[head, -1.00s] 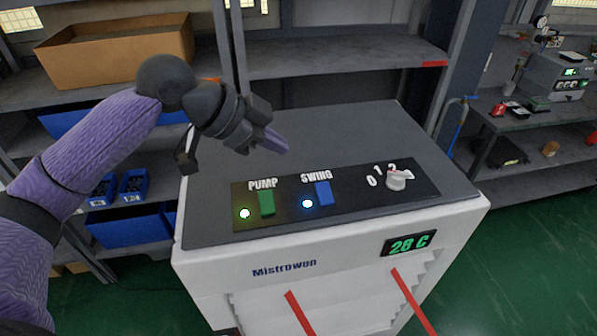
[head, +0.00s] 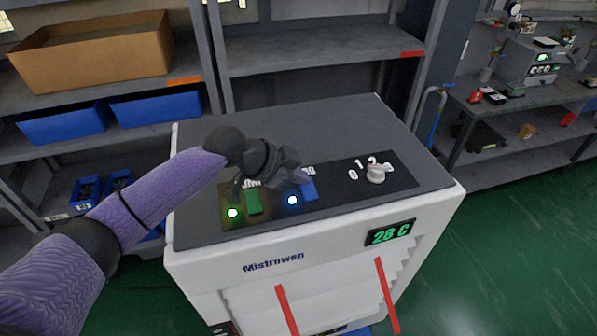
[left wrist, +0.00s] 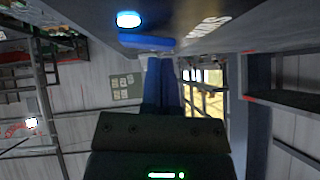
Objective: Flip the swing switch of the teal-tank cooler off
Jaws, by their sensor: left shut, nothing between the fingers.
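The white cooler (head: 300,262) with a dark grey top and the name Mistrowen stands in front of me. Its blue swing switch (head: 309,190) is on the dark control panel, beside a lit blue lamp (head: 292,200). My left gripper (head: 300,179) is shut and empty, its tips right at the back edge of the swing switch and covering most of the SWING label. In the left wrist view the fingers point at the blue switch (left wrist: 147,42), with the lit lamp (left wrist: 129,19) beside it. I cannot tell if they touch. My right gripper is out of view.
The green pump switch (head: 254,204) and its lit green lamp (head: 233,212) are left of the swing switch. A white knob (head: 376,174) is on the right. The display (head: 390,232) reads 28 C. Shelves with a cardboard box (head: 92,50) stand behind.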

